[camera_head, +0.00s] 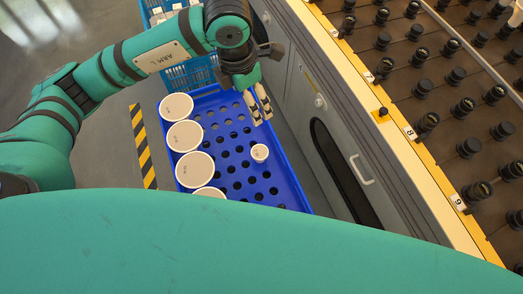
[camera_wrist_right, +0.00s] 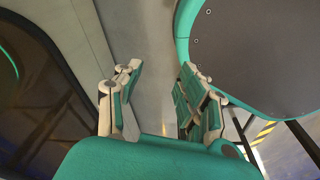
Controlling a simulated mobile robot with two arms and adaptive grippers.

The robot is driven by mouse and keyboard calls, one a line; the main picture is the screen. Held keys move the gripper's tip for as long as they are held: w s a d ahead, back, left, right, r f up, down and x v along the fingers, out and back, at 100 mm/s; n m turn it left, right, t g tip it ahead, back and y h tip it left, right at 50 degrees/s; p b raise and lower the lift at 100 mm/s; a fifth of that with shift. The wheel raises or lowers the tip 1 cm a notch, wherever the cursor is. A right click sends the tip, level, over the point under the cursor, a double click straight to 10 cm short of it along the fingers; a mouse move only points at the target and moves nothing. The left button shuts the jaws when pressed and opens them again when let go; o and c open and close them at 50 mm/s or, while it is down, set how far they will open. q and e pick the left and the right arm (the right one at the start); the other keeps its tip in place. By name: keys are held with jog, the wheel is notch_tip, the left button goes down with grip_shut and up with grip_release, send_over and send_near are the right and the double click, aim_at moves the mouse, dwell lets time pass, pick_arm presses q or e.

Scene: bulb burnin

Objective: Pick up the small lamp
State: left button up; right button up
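The small lamp (camera_head: 259,152) is a small white round piece in the blue tray (camera_head: 298,185), standing apart near the tray's right half. My left gripper (camera_head: 262,114) points down above the tray, just beyond the small lamp in the head view. Its two light fingers show a narrow gap with nothing between them, and it does not touch the lamp. My right gripper (camera_wrist_right: 158,105) shows in the right wrist view with its fingers wide apart and empty. The right gripper is not in the head view.
Several larger white round lamps (camera_head: 184,136) line the tray's left side. A light-blue crate (camera_head: 190,75) with white items stands beyond. A grey cabinet (camera_head: 330,110) with a handle, topped by a board of black sockets (camera_head: 440,80), rises close on the right. A striped floor strip (camera_head: 143,147) lies left.

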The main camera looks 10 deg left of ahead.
pick_arm(q)
notch_tip(320, 180, down, 10)
jog(key=b, duration=0.9)
pick_arm(e)
jog(key=w+a+r, duration=0.1)
jog(key=w, duration=0.7)
pick_arm(q)
jog(key=b, duration=0.5)
send_near(260, 152)
notch_tip(260, 152, down, 4)
jog(key=shift+s+f+b, duration=0.1)
jog(key=shift+b, duration=0.75)
jog(key=f, duration=0.3)
jog(key=w+f+b, duration=0.1)
jog(key=f, duration=0.1)
jog(key=shift+d+f, duration=0.15)
jog(key=shift+d, duration=0.2)
jog(key=shift+w+f, duration=0.1)
jog(key=shift+f, duration=0.3)
jog(key=c, duration=1.3)
pick_arm(e)
notch_tip(260, 152, up, 16)
jog(key=w+t, duration=0.1)
jog(key=w, duration=0.1)
jog(key=shift+w+t, duration=0.15)
jog(key=shift+t, duration=0.25)
